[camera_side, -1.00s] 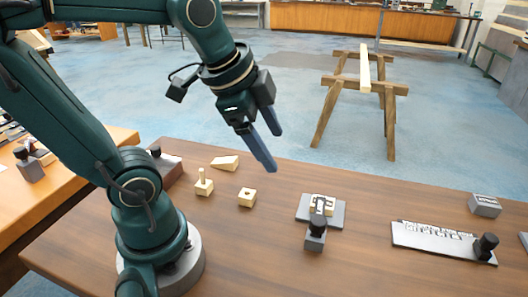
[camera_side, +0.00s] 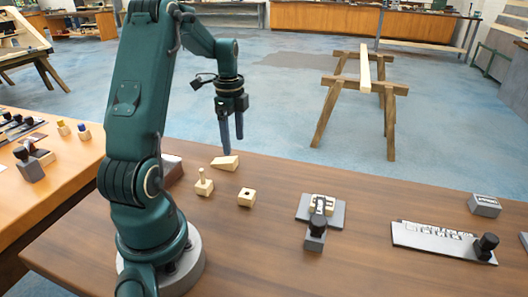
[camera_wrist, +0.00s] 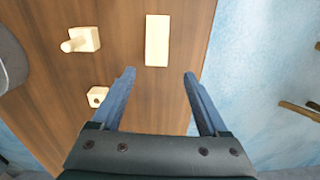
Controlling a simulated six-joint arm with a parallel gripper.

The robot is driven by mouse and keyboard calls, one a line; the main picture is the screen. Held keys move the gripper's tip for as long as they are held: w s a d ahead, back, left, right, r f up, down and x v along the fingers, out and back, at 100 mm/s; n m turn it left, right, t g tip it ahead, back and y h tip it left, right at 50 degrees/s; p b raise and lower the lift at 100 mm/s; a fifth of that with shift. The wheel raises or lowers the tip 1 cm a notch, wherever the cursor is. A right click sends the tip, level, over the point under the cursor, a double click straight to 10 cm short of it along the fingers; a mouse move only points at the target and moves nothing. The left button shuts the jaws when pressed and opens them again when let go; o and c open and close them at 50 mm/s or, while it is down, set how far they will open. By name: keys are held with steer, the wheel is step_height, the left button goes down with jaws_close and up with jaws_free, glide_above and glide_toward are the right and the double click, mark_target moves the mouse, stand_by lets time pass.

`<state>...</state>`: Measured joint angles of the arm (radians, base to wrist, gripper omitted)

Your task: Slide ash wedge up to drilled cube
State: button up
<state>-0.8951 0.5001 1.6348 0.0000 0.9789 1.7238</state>
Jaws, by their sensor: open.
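The ash wedge (camera_side: 225,162) lies on the brown table near its far edge. It shows in the wrist view as a pale upright rectangle (camera_wrist: 157,40), just ahead of the fingertips. The drilled cube (camera_side: 246,197), a small pale block with a dark hole, sits nearer the front and to the right of the wedge, apart from it. In the wrist view the cube (camera_wrist: 97,97) is left of the left finger. My gripper (camera_side: 232,145) is open and empty, above the table's far edge by the wedge; its blue fingers (camera_wrist: 159,75) point down.
A pale block with a peg (camera_side: 204,184) stands left of the cube, also in the wrist view (camera_wrist: 82,40). A grey fixture with a dark knob (camera_side: 334,212) and a slotted plate (camera_side: 432,238) lie to the right. The table between wedge and cube looks clear.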

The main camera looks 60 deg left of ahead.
mark_target(230, 160)
steer(key=shift+s+a+f, duration=0.35)
steer(key=shift+s+f, duration=0.05)
steer(key=shift+s, duration=0.2)
steer(key=shift+f, duration=0.1)
steer(key=shift+f, duration=2.5)
